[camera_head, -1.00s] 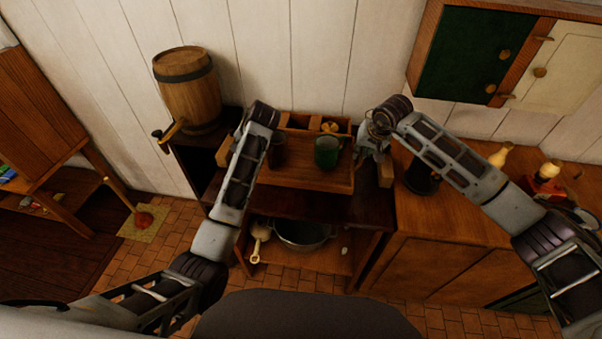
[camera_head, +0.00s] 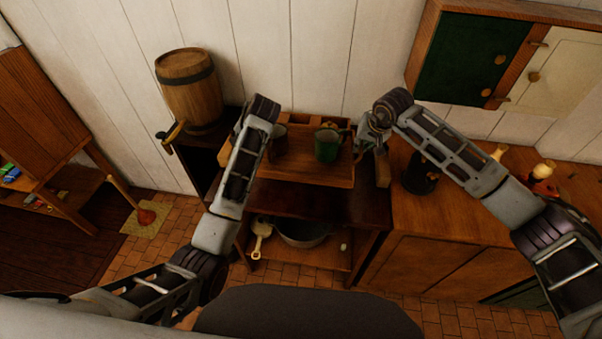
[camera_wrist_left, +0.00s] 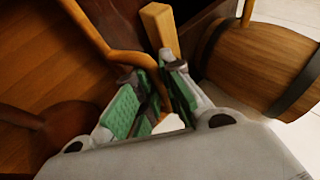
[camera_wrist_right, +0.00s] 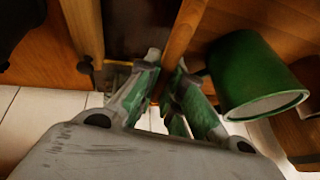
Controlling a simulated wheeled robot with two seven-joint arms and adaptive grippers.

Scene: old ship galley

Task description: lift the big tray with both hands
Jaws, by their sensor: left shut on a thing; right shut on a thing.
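The big tray (camera_head: 305,172) is brown wood with raised sides, level as far as I can tell, over a dark wooden stand. A green mug (camera_head: 326,147) and a darker mug (camera_head: 279,138) stand on it. My right gripper (camera_head: 367,140) is shut on the tray's right side; in the right wrist view its fingers (camera_wrist_right: 167,68) clasp a wooden bar beside the green mug (camera_wrist_right: 250,75). My left gripper is hidden behind its arm in the head view. In the left wrist view its fingers (camera_wrist_left: 150,78) are shut on the tray's curved left edge.
A barrel (camera_head: 189,88) with a tap stands at the back left. A counter (camera_head: 440,225) with a dark pot (camera_head: 421,176) is close on the right. A metal pan (camera_head: 303,233) and a scoop (camera_head: 261,238) lie on the stand's lower shelf. Wall cupboards (camera_head: 480,55) hang upper right.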

